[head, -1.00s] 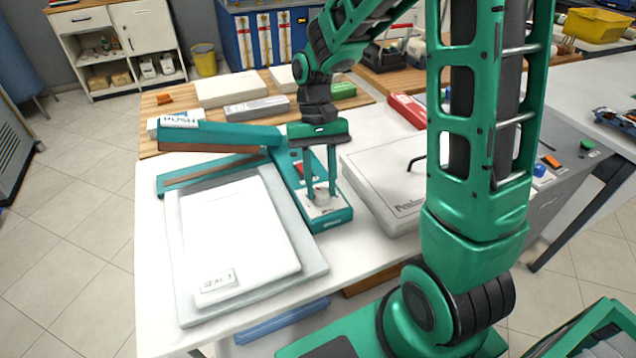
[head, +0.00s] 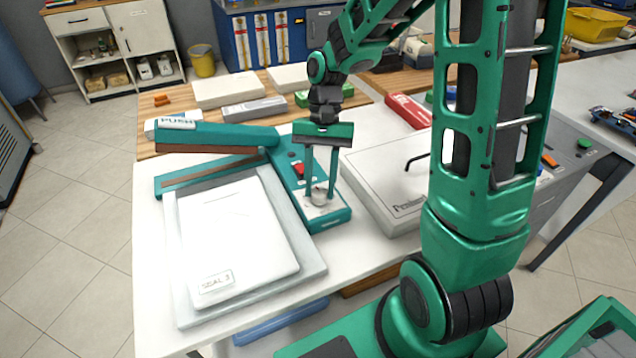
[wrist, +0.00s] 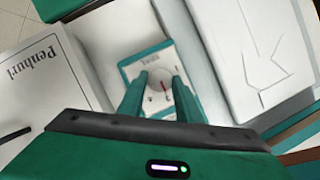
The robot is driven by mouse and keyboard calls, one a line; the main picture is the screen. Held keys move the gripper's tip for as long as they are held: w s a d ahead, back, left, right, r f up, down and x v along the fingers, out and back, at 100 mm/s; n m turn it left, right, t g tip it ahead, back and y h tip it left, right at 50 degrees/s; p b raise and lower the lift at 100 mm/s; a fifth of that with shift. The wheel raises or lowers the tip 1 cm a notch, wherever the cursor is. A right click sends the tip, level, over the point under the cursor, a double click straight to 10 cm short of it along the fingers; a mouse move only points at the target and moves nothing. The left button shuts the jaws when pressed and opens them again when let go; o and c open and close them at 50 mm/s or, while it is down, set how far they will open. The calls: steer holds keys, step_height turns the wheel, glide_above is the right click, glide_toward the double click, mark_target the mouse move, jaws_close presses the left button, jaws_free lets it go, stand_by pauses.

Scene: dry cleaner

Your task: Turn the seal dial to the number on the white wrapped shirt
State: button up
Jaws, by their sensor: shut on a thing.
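The white wrapped shirt (head: 236,238) lies flat on a grey board at the left of the table. Its small label (head: 216,282) reads "SEAL 3". The teal sealer (head: 290,185) stands to its right, with a red switch (head: 298,169) and the round pale seal dial (head: 319,196) on its front panel. My gripper (head: 321,190) points down, its fingers on either side of the dial, shut on it. In the wrist view the dial (wrist: 158,84) sits between the fingertips, with a red mark on it. The printed numbers around it are too small to read.
A grey-white press lid marked "Penhurl" (head: 385,175) stands close to the right of the sealer. Boxes (head: 228,89) sit on the wooden strip behind.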

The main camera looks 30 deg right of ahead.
steer(key=shift+w, duration=0.1)
steer(key=o, duration=1)
steer(key=v, duration=1)
steer(key=shift+w+r, duration=0.15)
steer(key=shift+r, duration=0.1)
steer(key=shift+d, duration=0.1)
steer(key=s+d+t, duration=0.1)
steer(key=s+d, duration=0.3)
steer(key=s, duration=0.3)
steer(key=s+d+t+h, duration=0.1)
steer(key=s+d, duration=0.3)
steer(key=s, duration=0.3)
steer(key=s+d+f+t+h, duration=0.1)
steer(key=s+d, duration=0.3)
steer(key=s, duration=0.4)
steer(key=shift+s+d+f+n+t, duration=0.1)
steer(key=shift+s+n+t, duration=0.05)
steer(key=shift+n+t, duration=0.15)
